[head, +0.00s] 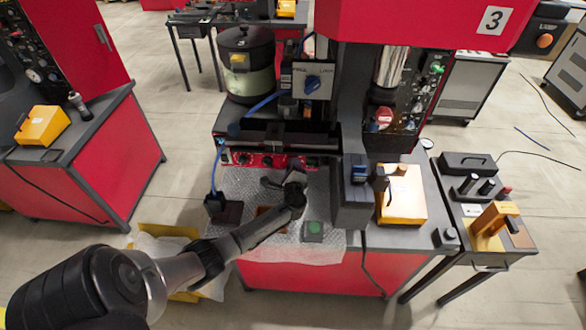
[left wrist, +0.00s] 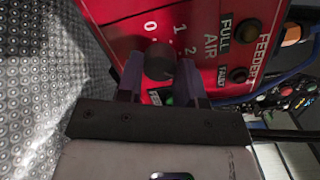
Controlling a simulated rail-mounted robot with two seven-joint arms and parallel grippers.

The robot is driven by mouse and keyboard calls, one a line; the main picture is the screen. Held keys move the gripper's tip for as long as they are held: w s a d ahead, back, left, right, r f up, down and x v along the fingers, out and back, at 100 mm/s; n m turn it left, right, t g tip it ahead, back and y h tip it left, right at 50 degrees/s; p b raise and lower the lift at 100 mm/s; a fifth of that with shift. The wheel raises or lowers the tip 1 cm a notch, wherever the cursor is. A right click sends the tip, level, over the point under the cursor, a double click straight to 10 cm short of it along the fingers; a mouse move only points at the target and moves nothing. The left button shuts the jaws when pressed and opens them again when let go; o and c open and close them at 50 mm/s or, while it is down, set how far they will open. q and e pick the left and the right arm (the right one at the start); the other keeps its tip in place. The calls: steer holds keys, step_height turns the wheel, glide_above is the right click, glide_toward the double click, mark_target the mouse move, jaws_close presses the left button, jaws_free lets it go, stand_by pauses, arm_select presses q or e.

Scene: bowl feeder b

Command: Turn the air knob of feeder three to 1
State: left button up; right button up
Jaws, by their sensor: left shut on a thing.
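The air knob (left wrist: 159,62) is a dark round knob on a red control panel (left wrist: 112,22) marked AIR, FULL, FAULT and FEEDER in the left wrist view. Scale digits including 1 and 2 are printed beside it; I cannot read where the knob points. My left gripper (left wrist: 160,84) has its two fingers on either side of the knob, shut on it. In the head view, my left gripper (head: 284,180) is at the front of the red panel strip (head: 262,160), below the feeder bowl (head: 246,72). It hides part of that panel. My right gripper is not in view.
A yellow box (head: 402,194) stands right. A dark column (head: 352,200) stands close right of my gripper.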

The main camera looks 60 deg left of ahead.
arm_select(q)
steer(key=shift+s+r+n+t+h+b, duration=0.15)
steer(key=shift+n+h+b, duration=0.25)
steer(key=shift+n+b, duration=3)
steer(key=shift+w+f+n+t+h+b, duration=0.1)
steer(key=shift+n+t+h+b, duration=0.25)
steer(key=shift+n+b, duration=3)
steer(key=shift+a+r+n+p, duration=0.1)
steer(key=shift+n+p, duration=1)
steer(key=shift+n, duration=0.15)
steer(key=o, duration=0.9)
steer(key=shift+s, duration=0.1)
